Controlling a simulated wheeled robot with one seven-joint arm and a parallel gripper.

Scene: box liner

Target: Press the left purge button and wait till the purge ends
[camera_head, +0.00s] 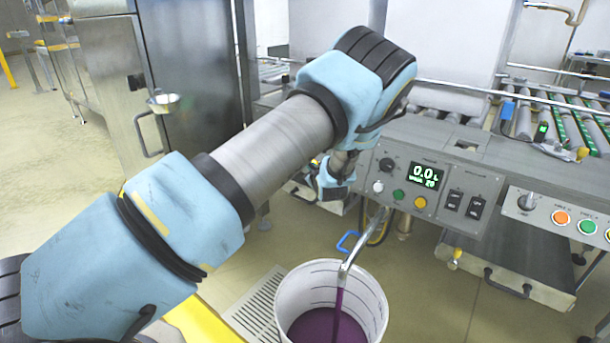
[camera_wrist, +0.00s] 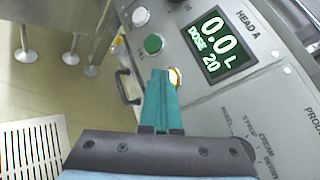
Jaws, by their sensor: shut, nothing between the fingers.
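A grey HEAD A panel (camera_head: 475,178) carries a white button (camera_head: 378,186), a green button (camera_head: 398,195) and an amber button (camera_head: 420,202) in a row; their labels are unreadable. My gripper (camera_wrist: 162,74) is shut and empty. In the wrist view its teal fingertips overlap the edge of the amber button (camera_wrist: 176,77), with the green button (camera_wrist: 153,43) beyond. In the head view the amber button is uncovered and my wrist is left of it. A spout (camera_head: 362,238) pours purple liquid (camera_head: 338,300) into a white bucket (camera_head: 376,296).
The green display (camera_head: 425,176) reads 0.0 L, dose 20. A second panel (camera_head: 560,215) with orange and green buttons is further right. A floor grate (camera_head: 258,303) lies left of the bucket, and a roller conveyor (camera_head: 525,120) is behind.

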